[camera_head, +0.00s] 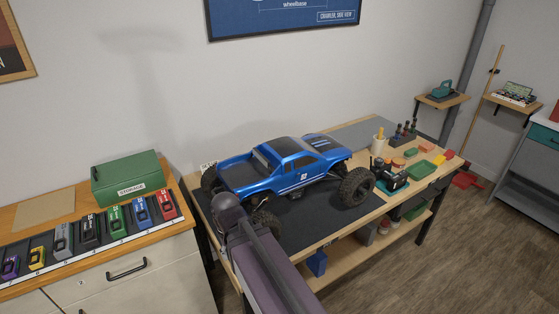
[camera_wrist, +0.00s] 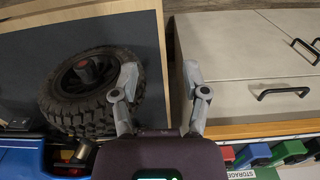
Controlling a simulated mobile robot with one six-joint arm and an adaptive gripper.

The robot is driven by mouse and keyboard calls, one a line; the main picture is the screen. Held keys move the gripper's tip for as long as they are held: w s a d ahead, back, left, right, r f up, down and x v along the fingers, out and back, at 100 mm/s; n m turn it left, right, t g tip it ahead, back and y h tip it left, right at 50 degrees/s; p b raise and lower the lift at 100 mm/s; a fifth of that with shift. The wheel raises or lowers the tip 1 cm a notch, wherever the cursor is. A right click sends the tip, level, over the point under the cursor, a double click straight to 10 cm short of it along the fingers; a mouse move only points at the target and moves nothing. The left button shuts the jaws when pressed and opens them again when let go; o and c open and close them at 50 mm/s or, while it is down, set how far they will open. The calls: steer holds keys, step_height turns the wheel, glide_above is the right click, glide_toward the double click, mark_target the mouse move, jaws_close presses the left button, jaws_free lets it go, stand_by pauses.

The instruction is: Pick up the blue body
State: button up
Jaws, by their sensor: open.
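The blue body (camera_head: 285,165) is a glossy truck shell with dark windows and side stripes. It sits on a crawler chassis with large black wheels (camera_head: 356,187), on the workbench's dark mat (camera_head: 318,217). In the wrist view, a bit of the blue body (camera_wrist: 20,160) shows at the lower left. My gripper (camera_wrist: 161,75) is open and empty there. Its left finger overlaps the edge of a black tire (camera_wrist: 90,88) in the picture; contact cannot be told. In the head view my arm covers part of the near-left wheel area.
A left counter holds a green storage box (camera_head: 128,178) and a row of small coloured items, one of them blue (camera_head: 141,212). Tools and small trays (camera_head: 425,167) crowd the bench's right end. A lower shelf (camera_head: 340,250) holds more parts. A gap separates counter and bench.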

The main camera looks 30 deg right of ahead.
steer(key=t+p, duration=0.4)
steer(key=p, duration=1.8)
glide_toward(261, 155)
steer(key=s+v, duration=0.1)
steer(key=v, duration=0.2)
steer(key=shift+w+d+f+t, duration=0.15)
steer(key=shift+w+f+t, duration=0.1)
steer(key=shift+t, duration=0.05)
steer(key=shift+f, duration=0.15)
steer(key=b+x, duration=0.8)
steer(key=shift+f, duration=0.2)
steer(key=shift+w, duration=0.1)
steer(key=shift+b+x, duration=2.35)
steer(key=shift+x, duration=0.2)
